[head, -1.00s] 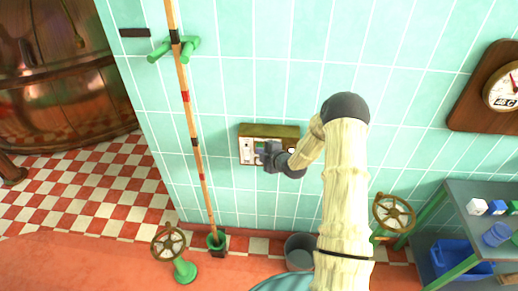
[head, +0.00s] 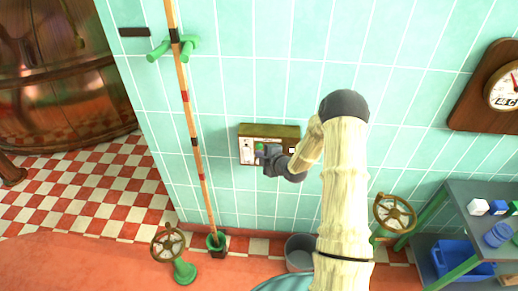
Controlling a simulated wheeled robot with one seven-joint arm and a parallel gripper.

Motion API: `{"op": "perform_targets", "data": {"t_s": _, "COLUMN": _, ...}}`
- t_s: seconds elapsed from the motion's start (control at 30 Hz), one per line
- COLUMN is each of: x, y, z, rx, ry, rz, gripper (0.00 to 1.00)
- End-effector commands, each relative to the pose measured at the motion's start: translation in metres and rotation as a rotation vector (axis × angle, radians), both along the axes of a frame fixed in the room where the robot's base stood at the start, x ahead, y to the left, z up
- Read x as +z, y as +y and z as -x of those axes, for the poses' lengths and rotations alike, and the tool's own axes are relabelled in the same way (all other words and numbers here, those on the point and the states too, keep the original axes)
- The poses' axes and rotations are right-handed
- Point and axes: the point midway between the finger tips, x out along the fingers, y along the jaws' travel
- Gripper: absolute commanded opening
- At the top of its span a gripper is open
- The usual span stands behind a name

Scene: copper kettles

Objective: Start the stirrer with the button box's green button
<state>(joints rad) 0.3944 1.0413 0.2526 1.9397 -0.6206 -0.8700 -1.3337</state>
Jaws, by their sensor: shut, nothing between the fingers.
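The button box (head: 246,144) is mounted on the tiled wall, with a brass-coloured top and a pale front face. Its green button (head: 260,147) shows just above and left of my gripper. My gripper (head: 264,158) is dark grey and shut, with nothing held. It is in front of the box's lower middle and hides part of the face. I cannot tell whether the fingertips touch the box. The stirrer itself cannot be made out.
A striped pole (head: 195,142) on green hooks stands left of the box. Handwheels (head: 168,245) (head: 394,213) and a grey bucket (head: 299,253) are below. A metal table (head: 468,190) with a blue crate beneath is at right.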

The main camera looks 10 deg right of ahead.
Motion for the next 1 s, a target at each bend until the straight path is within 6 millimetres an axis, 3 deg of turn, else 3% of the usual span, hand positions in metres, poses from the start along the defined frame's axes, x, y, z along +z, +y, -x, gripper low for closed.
{"op": "perform_targets", "data": {"t_s": 0.27, "x": 0.000, "y": 0.002, "z": 0.004, "rx": 0.001, "ry": 0.000, "rz": 0.000, "gripper": 0.00}}
{"op": "perform_targets", "data": {"t_s": 0.8, "x": -0.001, "y": 0.015, "z": 0.045, "rx": 0.001, "ry": 0.000, "rz": 0.000, "gripper": 0.00}}
{"op": "perform_targets", "data": {"t_s": 1.0, "x": 0.000, "y": 0.015, "z": 0.048, "rx": 0.000, "ry": 0.000, "rz": 0.000, "gripper": 0.00}}
